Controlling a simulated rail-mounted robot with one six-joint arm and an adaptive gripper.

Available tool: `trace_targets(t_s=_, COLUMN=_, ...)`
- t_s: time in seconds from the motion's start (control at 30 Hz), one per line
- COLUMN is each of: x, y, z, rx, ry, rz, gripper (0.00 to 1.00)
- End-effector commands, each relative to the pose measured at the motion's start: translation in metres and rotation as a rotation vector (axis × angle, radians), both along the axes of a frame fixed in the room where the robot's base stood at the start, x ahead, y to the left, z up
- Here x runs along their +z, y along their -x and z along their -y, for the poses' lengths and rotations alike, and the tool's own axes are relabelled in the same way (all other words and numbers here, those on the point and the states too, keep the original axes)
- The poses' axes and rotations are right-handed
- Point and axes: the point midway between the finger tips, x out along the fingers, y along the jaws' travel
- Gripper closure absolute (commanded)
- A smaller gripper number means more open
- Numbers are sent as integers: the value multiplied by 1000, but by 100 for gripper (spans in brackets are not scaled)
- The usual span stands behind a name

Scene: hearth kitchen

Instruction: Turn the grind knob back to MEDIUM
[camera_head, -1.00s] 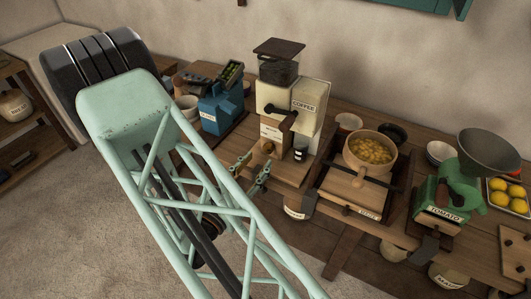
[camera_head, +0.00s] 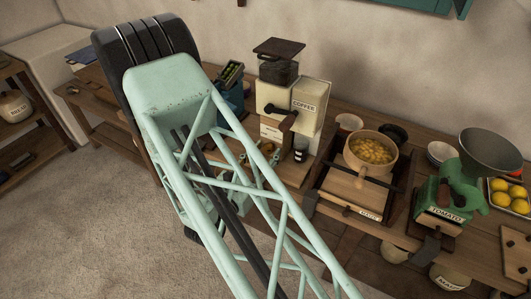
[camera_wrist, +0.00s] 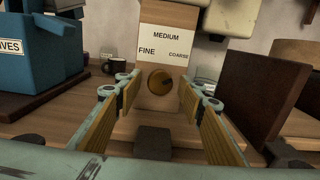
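The coffee grinder (camera_head: 305,105) is cream with a dark hopper and stands on the wooden counter in the head view. In the wrist view its front plate (camera_wrist: 168,20) reads MEDIUM at top, FINE at left and COARSE at right. My gripper (camera_wrist: 160,92) is open and faces the knob, one finger on each side, with no clear contact.

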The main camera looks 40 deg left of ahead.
Motion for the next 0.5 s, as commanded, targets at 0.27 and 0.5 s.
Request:
trace_targets(t_s=0.27, x=0, y=0, z=0, rx=0, ry=0, rz=0, gripper=76)
trace_targets(t_s=0.5, x=0, y=0, z=0, rx=0, ry=1, rz=0, gripper=88)
